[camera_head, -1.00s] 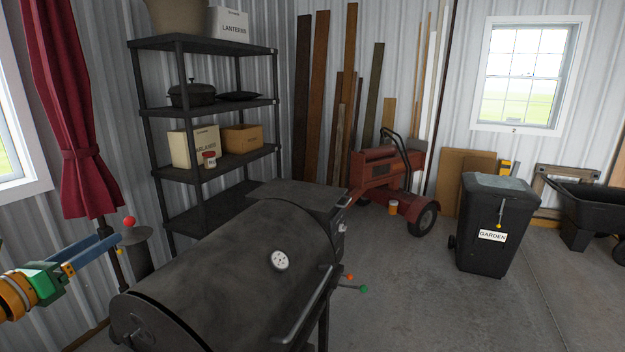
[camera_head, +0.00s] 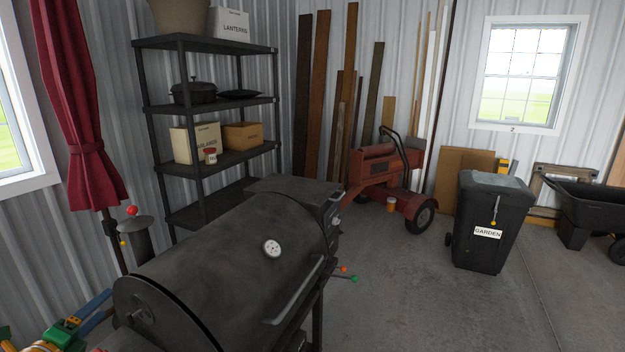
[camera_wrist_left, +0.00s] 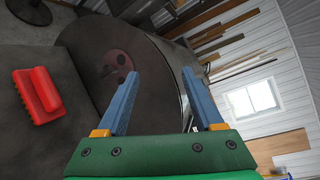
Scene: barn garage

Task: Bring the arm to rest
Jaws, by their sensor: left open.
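My left gripper (camera_head: 106,303) is low at the left edge of the head view, beside the near left end of the black barrel grill (camera_head: 215,262). Its blue fingers are apart with nothing between them. In the left wrist view the open gripper (camera_wrist_left: 160,73) shows in front of the grill's round end (camera_wrist_left: 100,50). A red block-like object with a raised handle (camera_wrist_left: 38,95) lies on a dark flat surface left of the fingers, apart from them. My right gripper is in neither view.
A black shelf rack (camera_head: 205,104) stands behind the grill, with a red curtain (camera_head: 82,120) to its left. A red wheeled machine (camera_head: 385,175), a garden bin (camera_head: 490,220) and a wheelbarrow (camera_head: 588,203) stand farther right. The concrete floor (camera_head: 400,300) right of the grill is clear.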

